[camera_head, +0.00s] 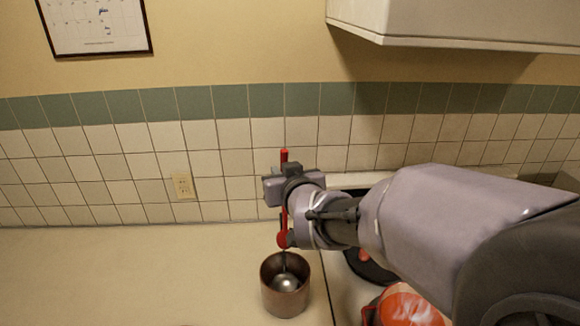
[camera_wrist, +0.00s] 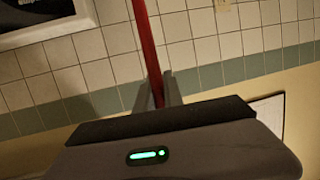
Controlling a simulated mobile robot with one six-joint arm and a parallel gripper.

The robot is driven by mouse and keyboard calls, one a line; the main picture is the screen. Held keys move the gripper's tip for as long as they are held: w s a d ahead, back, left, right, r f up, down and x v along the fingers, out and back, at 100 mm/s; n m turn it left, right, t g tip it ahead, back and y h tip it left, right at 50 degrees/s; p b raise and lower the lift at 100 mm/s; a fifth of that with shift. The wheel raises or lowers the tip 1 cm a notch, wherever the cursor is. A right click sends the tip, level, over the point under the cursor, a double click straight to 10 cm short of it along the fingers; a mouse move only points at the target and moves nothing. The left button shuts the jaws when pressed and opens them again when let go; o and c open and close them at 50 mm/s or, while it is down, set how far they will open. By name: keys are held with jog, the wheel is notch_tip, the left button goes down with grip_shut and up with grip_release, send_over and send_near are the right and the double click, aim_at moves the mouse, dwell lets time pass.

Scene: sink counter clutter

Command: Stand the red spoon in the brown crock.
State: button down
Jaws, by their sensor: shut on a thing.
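The red spoon (camera_head: 284,156) is upright in my gripper (camera_head: 283,188). Its red handle sticks up above the jaws, and a wider red part shows below them. In the wrist view the red shaft (camera_wrist: 149,40) runs between the two fingers of my gripper (camera_wrist: 158,92), which is shut on it. The brown crock (camera_head: 272,302) stands on the counter directly below the spoon. The red lower end appears above the crock's rim. A thin dark stem and a shiny rounded metal shape show inside the crock; I cannot tell whether they belong to another utensil.
A dark round pan-like thing (camera_head: 372,268) and a red-and-white object (camera_head: 408,308) lie right of the crock, partly hidden by my arm. The counter (camera_head: 120,270) to the left is clear. A tiled wall (camera_head: 140,165) stands behind, and a cabinet (camera_head: 460,25) hangs above right.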

jog(key=s, duration=0.1)
jog(key=b, duration=0.5)
send_over(284, 229)
jog(key=w, duration=0.3)
notch_tip(284, 229, down, 8)
jog(key=f+b, duration=0.2)
jog(key=b, duration=0.1)
jog(key=f+b, duration=0.5)
jog(key=shift+s+a+b, duration=0.2)
jog(key=shift+s+b, duration=0.05)
jog(key=shift+b, duration=0.05)
jog(key=shift+r, duration=0.1)
jog(key=c, duration=1.4)
grip_release()
